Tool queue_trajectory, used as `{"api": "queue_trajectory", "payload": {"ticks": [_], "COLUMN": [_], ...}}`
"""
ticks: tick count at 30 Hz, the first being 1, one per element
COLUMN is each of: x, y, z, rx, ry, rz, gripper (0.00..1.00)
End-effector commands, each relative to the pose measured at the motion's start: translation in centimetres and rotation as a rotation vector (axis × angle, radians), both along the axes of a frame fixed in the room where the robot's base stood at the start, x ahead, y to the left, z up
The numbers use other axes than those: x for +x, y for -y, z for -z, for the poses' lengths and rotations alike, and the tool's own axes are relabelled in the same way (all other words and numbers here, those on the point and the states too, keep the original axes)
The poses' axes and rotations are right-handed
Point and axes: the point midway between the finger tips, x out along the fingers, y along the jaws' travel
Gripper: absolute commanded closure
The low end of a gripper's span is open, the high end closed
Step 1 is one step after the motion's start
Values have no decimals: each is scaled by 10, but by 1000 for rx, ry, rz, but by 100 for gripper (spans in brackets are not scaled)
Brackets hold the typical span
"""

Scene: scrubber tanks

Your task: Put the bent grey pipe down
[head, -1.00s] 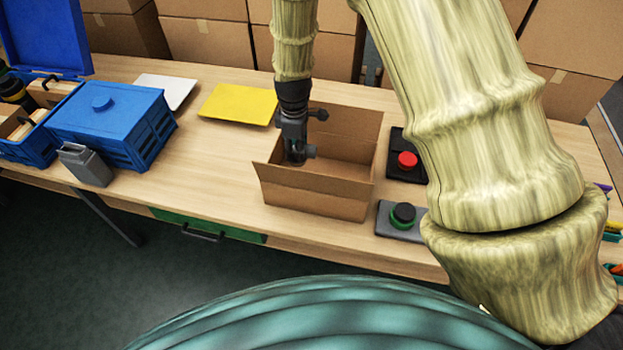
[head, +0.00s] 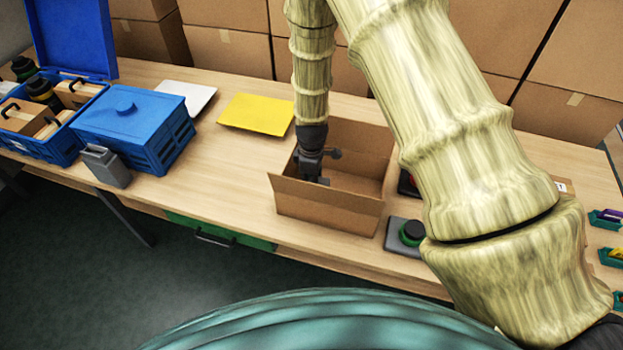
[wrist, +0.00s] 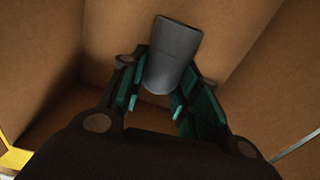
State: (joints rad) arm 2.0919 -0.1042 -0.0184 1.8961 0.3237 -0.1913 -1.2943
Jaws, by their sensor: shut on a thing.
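My gripper (head: 312,180) is inside the open cardboard box (head: 325,212) on the table. In the wrist view my gripper (wrist: 160,100) is shut on the bent grey pipe (wrist: 172,55), a dark grey cylinder between the two green-padded fingers. The cardboard walls of the box (wrist: 60,45) surround the pipe and fingers in that view. The pipe's bend and lower end cannot be made out, and I cannot tell whether it touches the box floor. In the head view the pipe is mostly hidden by my gripper and the front wall.
A yellow plate (head: 256,115) and a white plate (head: 187,96) lie left of the box. A blue lidded crate (head: 135,130) and a grey container (head: 106,166) stand further left. A button box with a green-ringed button (head: 410,235) sits close to the right.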

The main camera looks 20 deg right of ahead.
Motion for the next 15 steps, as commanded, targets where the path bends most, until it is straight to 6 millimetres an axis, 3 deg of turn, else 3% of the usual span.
{"api": "queue_trajectory", "payload": {"ticks": [12,13,15], "x": [0,0,0], "y": [0,0,0], "z": [5,5,5], "rx": [0,0,0], "ry": [1,1,1], "rz": [0,0,0], "gripper": [100,66,54]}}
